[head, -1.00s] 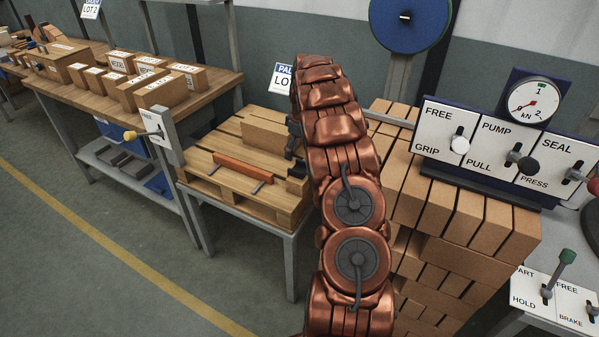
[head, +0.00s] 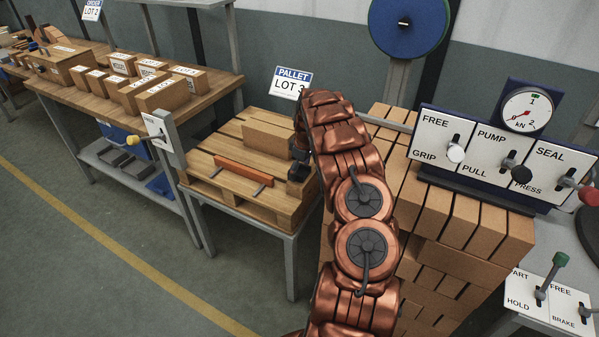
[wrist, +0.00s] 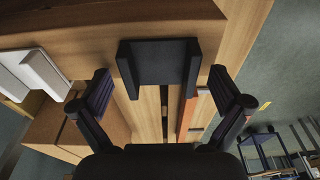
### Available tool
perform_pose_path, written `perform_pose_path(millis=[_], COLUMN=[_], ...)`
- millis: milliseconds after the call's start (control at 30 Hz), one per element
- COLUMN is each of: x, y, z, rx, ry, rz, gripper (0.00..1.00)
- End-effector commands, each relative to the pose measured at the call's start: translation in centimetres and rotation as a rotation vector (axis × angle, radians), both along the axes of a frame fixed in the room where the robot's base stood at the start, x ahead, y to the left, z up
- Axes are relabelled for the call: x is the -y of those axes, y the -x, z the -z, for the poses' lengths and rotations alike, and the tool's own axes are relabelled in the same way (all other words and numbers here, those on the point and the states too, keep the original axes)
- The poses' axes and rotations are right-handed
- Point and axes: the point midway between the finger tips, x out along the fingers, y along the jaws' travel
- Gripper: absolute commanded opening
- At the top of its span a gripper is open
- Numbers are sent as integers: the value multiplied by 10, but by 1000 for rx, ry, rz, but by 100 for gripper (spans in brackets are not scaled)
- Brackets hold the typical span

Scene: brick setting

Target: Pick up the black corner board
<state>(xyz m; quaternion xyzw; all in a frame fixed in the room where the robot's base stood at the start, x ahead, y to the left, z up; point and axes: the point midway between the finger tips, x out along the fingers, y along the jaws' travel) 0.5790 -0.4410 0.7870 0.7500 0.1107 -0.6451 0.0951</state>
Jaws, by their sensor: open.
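The black corner board (wrist: 158,62) is a dark angled piece with two raised side flanges, on the edge of the wooden pallet (wrist: 60,22). My gripper (wrist: 160,76) is open, with one finger on each side of the board and a visible gap to each flange. Nothing is held. In the head view the gripper (head: 299,151) is small and dark, partly hidden by my copper arm, just above a dark piece (head: 297,173) at the pallet's right end that seems to be the corner board.
An orange bar (head: 243,172) and a cardboard box (head: 266,139) are on the pallet. Stacked bricks (head: 455,215) and a lever panel (head: 490,155) stand to the right. A bench (head: 215,93) with several boxes is to the left. The floor in front is clear.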

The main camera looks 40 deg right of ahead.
Motion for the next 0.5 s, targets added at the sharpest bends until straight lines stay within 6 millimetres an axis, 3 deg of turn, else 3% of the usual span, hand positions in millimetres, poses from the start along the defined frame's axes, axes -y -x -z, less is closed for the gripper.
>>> perform_pose_path(millis=[267,500], x=[0,0], y=[0,0], z=[3,3], rx=[0,0], ry=[1,1], rz=[1,0], gripper=[99,74])
